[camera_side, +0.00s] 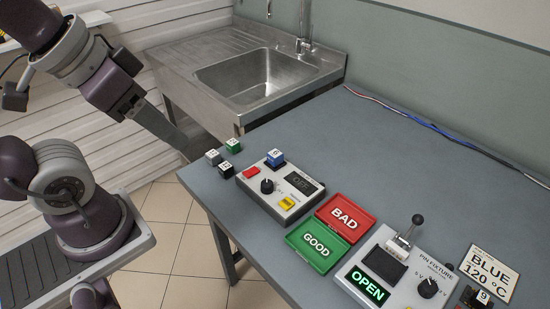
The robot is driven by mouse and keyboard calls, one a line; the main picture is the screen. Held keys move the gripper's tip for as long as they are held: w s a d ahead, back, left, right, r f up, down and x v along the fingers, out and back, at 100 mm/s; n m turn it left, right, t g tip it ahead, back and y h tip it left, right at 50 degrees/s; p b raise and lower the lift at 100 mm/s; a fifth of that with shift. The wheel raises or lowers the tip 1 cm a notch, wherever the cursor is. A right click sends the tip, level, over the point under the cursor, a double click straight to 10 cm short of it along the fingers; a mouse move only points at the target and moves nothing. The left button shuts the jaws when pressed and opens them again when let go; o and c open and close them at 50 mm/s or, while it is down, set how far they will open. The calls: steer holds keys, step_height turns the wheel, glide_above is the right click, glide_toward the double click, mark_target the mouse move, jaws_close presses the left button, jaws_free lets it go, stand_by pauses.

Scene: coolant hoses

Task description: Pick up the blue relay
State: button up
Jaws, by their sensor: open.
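The blue relay (275,159) is a small block with a light, marked top. It sits upright at the back of the grey tester box (280,190), left of the dark display that reads OFF. My gripper (186,146) is up and to the left of the blue relay, near the table's left corner, and apart from it. It is open, with nothing seen between its fingers. The fingers are seen nearly edge-on, so the gap is hard to make out.
Grey (213,157), green (233,146) and black (226,170) relays stand left of the tester. Red BAD (344,218) and green GOOD (317,246) trays lie right of it. A pin fixture (408,272) with an upright lever stands further right. A steel sink (255,78) is behind.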

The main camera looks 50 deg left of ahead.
steer(key=w+a+f+t, duration=0.1)
steer(key=w+a+f, duration=0.1)
steer(key=w, duration=0.6)
steer(key=w+a+f+t, duration=0.1)
steer(key=w+f, duration=0.1)
steer(key=w, duration=0.6)
steer(key=t, duration=0.3)
glide_above(280, 153)
steer(key=s, duration=0.2)
steer(key=shift+m+y, duration=0.3)
steer(key=f, duration=1.5)
steer(key=shift+a+f, duration=0.25)
steer(key=shift+a, duration=0.05)
steer(key=f, duration=0.2)
steer(key=s+f+t, duration=0.1)
steer(key=f, duration=0.1)
steer(key=s+f+t, duration=0.1)
steer(key=f, duration=0.1)
steer(key=shift+f, duration=0.35)
steer(key=shift+s+f+t, duration=0.15)
steer(key=shift+f+t, duration=0.1)
steer(key=shift+t, duration=0.05)
steer(key=x, duration=0.7)
steer(key=shift+r, duration=0.15)
jaws_close()
